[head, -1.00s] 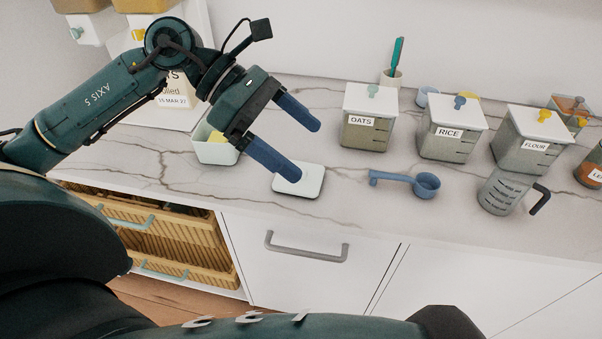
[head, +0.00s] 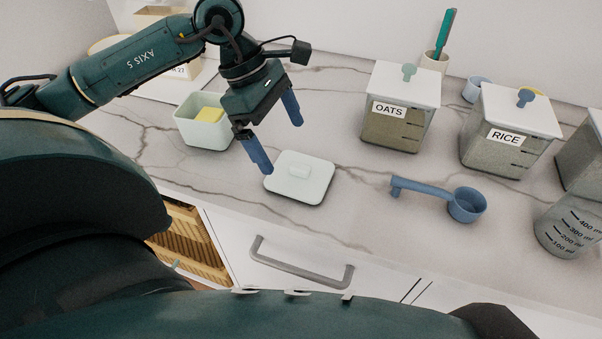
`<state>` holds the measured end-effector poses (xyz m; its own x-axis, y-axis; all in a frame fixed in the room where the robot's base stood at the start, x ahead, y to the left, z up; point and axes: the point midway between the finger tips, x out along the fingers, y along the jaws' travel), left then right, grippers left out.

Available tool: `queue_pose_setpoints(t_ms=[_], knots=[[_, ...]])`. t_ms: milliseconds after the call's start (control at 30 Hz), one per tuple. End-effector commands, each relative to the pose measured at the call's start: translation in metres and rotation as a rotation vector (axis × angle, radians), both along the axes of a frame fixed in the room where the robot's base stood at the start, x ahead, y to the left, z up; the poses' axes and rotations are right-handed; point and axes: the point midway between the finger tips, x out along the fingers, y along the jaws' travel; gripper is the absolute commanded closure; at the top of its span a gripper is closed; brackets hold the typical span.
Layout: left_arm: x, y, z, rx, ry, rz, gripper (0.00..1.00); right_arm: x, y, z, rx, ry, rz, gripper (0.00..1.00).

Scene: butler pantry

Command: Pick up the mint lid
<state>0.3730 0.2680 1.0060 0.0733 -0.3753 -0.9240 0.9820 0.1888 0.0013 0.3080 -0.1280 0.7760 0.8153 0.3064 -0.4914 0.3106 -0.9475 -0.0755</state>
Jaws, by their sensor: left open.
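A pale, slightly mint square lid (head: 311,192) with rounded corners and a small block handle on top lies flat on the marble counter. My left gripper (head: 281,147) is open and empty, with blue fingers pointing down. It is just behind and left of the lid in the picture. The nearer finger's tip shows at the lid's left edge; I cannot tell whether it touches. The handle is in plain view and not between the fingers. My right gripper is not in view.
A pale mint bin (head: 202,134) with a yellow sponge (head: 209,115) stands left of the gripper. The oats canister (head: 395,127) and rice canister (head: 500,150) stand behind right. A blue scoop (head: 467,206) lies right of the lid, and a measuring jug (head: 568,228) beyond. A drawer handle (head: 300,268) is below the counter edge.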

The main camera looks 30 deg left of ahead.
Motion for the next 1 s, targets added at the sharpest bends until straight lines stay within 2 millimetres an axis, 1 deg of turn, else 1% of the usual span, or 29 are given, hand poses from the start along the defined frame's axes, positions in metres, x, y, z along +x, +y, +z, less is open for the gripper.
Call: queue_pose_setpoints(t_ms=[33,100,333,500,600,700,867,900,1000], knots=[[0.0,-0.003,-0.007,-0.001,0.004,-0.001,0.0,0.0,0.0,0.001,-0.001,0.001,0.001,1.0],[0.001,-0.006,-0.015,-0.001,0.002,0.0,0.0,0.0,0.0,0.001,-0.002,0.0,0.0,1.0],[0.003,-0.013,-0.03,-0.003,0.003,0.0,0.0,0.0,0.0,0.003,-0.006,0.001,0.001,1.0],[0.007,-0.023,-0.055,-0.003,0.004,-0.001,0.0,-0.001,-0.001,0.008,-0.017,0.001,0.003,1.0],[0.008,-0.026,-0.065,-0.001,0.001,0.001,0.0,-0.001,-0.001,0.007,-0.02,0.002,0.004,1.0],[0.008,-0.028,-0.069,-0.001,0.001,0.0,0.0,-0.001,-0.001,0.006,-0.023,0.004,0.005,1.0],[0.008,-0.028,-0.07,0.0,0.0,0.0,0.0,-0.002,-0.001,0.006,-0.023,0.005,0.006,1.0],[0.008,-0.028,-0.07,-0.001,0.0,0.0,0.01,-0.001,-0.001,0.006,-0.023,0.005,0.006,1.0],[0.008,-0.028,-0.07,-0.001,0.0,0.0,0.09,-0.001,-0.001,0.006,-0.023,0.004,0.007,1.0]])
